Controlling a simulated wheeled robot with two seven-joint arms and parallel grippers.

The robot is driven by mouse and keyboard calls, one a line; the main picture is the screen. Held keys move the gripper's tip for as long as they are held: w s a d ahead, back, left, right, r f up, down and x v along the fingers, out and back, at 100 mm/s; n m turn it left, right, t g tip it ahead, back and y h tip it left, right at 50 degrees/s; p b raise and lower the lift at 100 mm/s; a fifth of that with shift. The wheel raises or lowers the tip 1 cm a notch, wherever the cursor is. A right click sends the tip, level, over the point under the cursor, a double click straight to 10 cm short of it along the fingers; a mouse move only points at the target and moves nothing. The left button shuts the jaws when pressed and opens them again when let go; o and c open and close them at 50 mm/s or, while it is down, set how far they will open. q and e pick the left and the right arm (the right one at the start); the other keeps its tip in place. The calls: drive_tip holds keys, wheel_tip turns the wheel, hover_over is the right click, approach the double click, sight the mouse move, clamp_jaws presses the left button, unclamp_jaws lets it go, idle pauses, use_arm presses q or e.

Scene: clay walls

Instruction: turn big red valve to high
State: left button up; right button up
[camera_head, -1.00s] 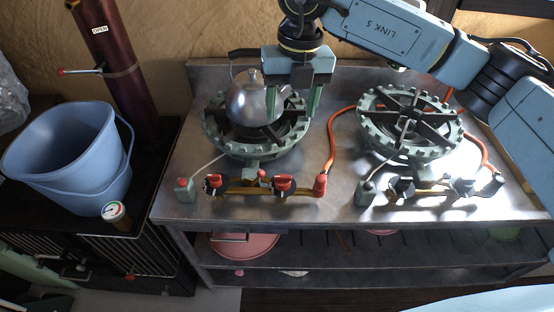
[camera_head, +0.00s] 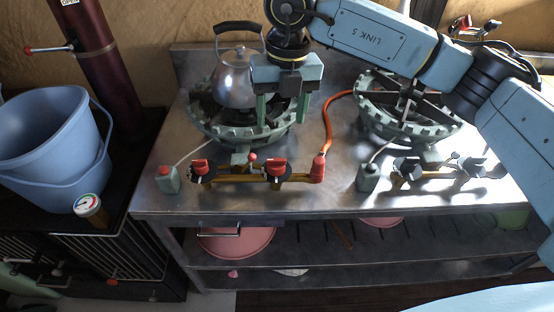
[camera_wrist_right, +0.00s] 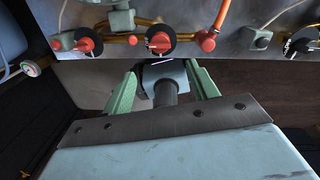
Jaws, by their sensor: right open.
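Two red valve knobs sit on the brass pipe in front of the left burner: a left red knob (camera_head: 203,170) and a right red knob (camera_head: 276,168). I cannot tell for sure which is the big one. My right gripper (camera_head: 282,115) is open and empty, pointing down in front of the left burner, above and apart from the right red knob. In the right wrist view, the gripper (camera_wrist_right: 160,72) has its fingers spread, with the right red knob (camera_wrist_right: 159,41) beyond them and the left red knob (camera_wrist_right: 86,42) to the left. My left gripper is not in view.
A metal kettle (camera_head: 236,82) stands on the left burner (camera_head: 215,130). An orange hose (camera_head: 328,120) rises beside it. The right burner (camera_head: 385,125) has dark knobs (camera_head: 408,170). A blue bucket (camera_head: 50,150) and a gauge (camera_head: 87,204) are at the left.

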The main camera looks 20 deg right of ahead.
sight(277, 158)
drive_tip(key=f, duration=0.3)
drive_tip(key=f+b, duration=0.1)
drive_tip(key=f, duration=0.3)
drive_tip(key=f+b, duration=0.1)
drive_tip(key=f, duration=0.3)
drive_tip(key=shift+a+f, duration=0.15)
drive_tip(key=shift+a, duration=0.25)
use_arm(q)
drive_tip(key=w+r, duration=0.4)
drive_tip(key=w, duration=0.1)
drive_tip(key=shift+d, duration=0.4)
use_arm(e)
drive_tip(key=shift+f, duration=0.7)
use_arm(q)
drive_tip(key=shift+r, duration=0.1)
use_arm(e)
drive_tip(key=shift+c, duration=0.2)
drive_tip(key=c, duration=0.8)
drive_tip(key=shift+c, duration=0.2)
